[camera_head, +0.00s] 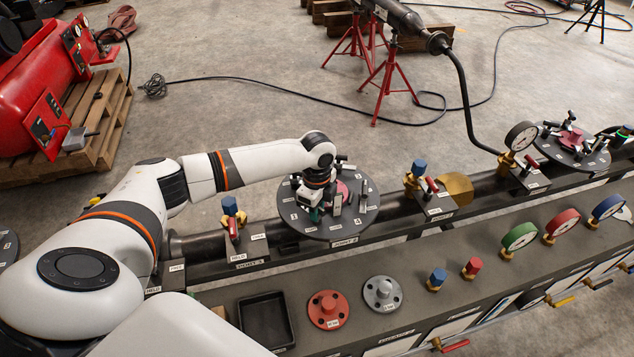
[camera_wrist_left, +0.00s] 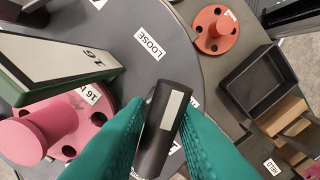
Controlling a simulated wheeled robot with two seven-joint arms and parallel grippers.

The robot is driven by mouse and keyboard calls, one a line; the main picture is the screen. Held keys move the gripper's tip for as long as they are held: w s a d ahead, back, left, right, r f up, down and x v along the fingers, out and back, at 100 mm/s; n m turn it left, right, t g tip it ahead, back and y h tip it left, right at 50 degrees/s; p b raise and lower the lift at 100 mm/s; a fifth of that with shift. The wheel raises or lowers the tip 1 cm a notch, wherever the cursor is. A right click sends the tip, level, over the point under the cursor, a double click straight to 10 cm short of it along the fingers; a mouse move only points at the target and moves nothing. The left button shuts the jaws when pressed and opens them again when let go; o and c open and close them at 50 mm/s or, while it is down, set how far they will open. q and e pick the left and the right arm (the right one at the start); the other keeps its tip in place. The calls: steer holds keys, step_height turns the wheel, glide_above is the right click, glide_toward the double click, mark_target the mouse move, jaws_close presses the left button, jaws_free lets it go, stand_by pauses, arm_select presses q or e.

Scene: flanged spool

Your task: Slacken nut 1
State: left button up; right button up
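My left gripper (camera_head: 318,212) is low over the round dark plate (camera_head: 285,215) of a joint on the pipe line. In the left wrist view its two teal fingers (camera_wrist_left: 163,110) stand on either side of a black upright piece with a grey label (camera_wrist_left: 170,115). They are touching it or very close; I cannot tell whether they grip it. A pink flange (camera_wrist_left: 50,125) with bolt holes lies beside it, partly behind a green and grey wedge marked 16 (camera_wrist_left: 60,65). A LOOSE label (camera_wrist_left: 150,43) is on the plate. The nut's number is not readable. My right gripper is not in view.
On the bench in front are an empty black tray (camera_head: 243,325), a red flange (camera_head: 327,310), a grey flange (camera_head: 383,294) and small blue and red caps. A blue-topped valve (camera_head: 230,208) stands left of the plate, another (camera_head: 417,172) right of it. Gauges stand further right.

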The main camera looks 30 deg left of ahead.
arm_select(q)
steer(key=n+p, duration=0.6)
steer(key=shift+r+n, duration=0.3)
steer(key=shift+r, duration=0.1)
steer(key=shift+f+m+b, duration=0.3)
steer(key=shift+m+b, duration=0.05)
steer(key=shift+m, duration=1.15)
step_height(320, 180, up, 5)
steer(key=p, duration=0.5)
steer(key=shift+r, duration=0.9)
